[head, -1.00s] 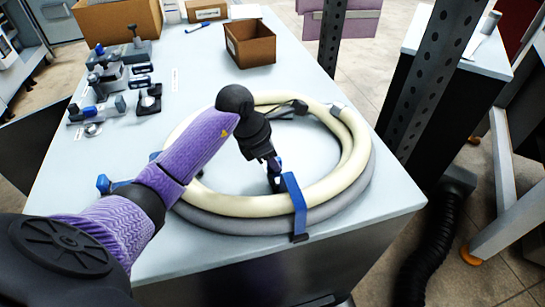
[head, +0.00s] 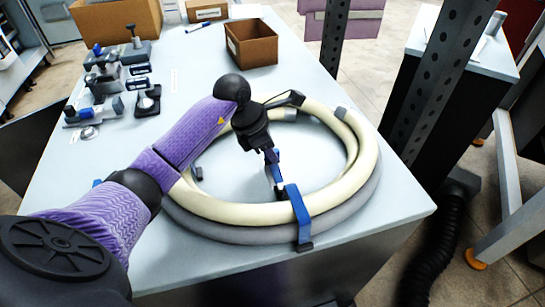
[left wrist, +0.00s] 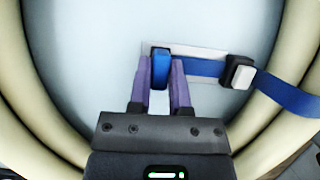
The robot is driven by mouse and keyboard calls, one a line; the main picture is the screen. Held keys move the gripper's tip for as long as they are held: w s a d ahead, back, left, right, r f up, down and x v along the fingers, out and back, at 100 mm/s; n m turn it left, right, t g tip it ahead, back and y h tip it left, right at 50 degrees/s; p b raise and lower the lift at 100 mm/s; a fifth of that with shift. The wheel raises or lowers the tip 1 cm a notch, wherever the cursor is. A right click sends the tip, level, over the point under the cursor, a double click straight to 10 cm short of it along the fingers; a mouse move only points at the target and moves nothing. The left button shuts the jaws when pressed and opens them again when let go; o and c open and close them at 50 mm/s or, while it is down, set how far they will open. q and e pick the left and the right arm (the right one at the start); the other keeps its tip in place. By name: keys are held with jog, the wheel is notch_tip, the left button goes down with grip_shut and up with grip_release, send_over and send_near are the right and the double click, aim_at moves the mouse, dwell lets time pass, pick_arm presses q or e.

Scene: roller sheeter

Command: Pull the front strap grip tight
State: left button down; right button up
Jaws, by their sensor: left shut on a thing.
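A coil of cream and grey hose (head: 235,211) lies on the pale table. A blue front strap (head: 299,208) wraps over its near side; it also shows in the left wrist view (left wrist: 288,98). A black buckle with a light button (left wrist: 240,72) sits on the strap inside the ring. The blue strap grip (left wrist: 160,69) stands at the strap's inner end. My left gripper (head: 274,162) is over the inside of the ring, its purple fingers (left wrist: 160,88) shut on the grip. A length of strap runs from grip to buckle. My right gripper is not in view.
An open brown box (head: 251,43) stands at the back of the table. Several small clamp-like fixtures (head: 147,100) stand at the left. A dark perforated post (head: 440,80) rises beyond the right edge. The table inside the ring is mostly clear.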

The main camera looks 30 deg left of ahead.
pick_arm(q)
jog(key=shift+w+a, duration=0.15)
jog(key=shift+a, duration=0.05)
jog(key=shift+d, duration=0.1)
jog(key=c, duration=0.6)
grip_release()
jog(key=shift+o, duration=0.2)
jog(key=p+v, duration=0.2)
jog(key=v, duration=0.8)
jog(key=shift+f, duration=0.1)
